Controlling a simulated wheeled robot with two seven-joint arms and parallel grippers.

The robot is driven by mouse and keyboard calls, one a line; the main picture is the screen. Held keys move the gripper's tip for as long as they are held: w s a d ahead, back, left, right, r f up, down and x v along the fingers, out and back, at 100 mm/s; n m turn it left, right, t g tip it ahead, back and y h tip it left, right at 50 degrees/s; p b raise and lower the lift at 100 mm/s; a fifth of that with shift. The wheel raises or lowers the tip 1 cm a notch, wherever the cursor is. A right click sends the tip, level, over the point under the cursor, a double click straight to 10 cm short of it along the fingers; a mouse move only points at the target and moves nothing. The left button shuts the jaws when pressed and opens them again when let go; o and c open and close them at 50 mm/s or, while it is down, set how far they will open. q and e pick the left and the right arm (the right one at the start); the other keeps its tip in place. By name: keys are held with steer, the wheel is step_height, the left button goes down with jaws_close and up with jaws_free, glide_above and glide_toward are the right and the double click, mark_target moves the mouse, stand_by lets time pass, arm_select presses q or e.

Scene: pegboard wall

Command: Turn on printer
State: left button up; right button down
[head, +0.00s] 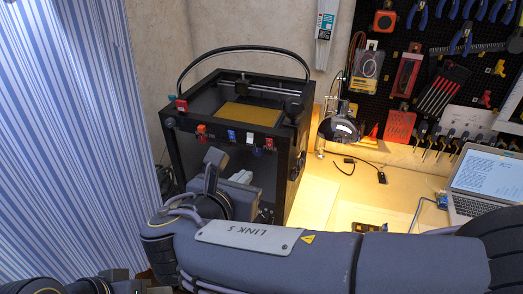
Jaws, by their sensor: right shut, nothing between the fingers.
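The printer (243,127) is a black open-frame 3D printer with a gold bed and a curved black cable over its top. It stands at the left of the bench against the wall. Small red, white and blue parts sit along its front upper bar, including a red part (201,130) at the left. My right gripper (215,158) is in front of the printer, below that bar. It is shut and empty. Its wrist and arm hide the printer's lower front. I cannot tell whether it touches the printer. Only parts of my left arm show at the bottom left; its gripper is not seen.
A striped blue curtain (70,130) hangs left of the printer. A lamp (340,128) stands just right of it. An open laptop (485,183) is at the right. Tools hang on a black pegboard (400,40). The lit bench (315,195) is partly clear between lamp and laptop.

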steer(key=p, duration=0.1)
glide_toward(270, 139)
step_height(270, 139, down, 5)
steer(key=w, duration=0.3)
steer(key=shift+w+d+r+p, duration=0.65)
steer(key=shift+w+p, duration=0.1)
steer(key=shift+w, duration=0.1)
steer(key=shift+w+d+r, duration=0.15)
steer(key=shift+w+d, duration=0.05)
steer(key=shift+w, duration=0.3)
steer(key=shift+w+d+r+p, duration=0.15)
steer(key=shift+w+r+p, duration=0.25)
steer(key=shift+r+p, duration=0.25)
steer(key=shift+f, duration=0.4)
steer(key=shift+s+r+p, duration=0.1)
steer(key=shift+r+p, duration=0.45)
steer(key=shift+r, duration=0.3)
steer(key=shift+s, duration=0.1)
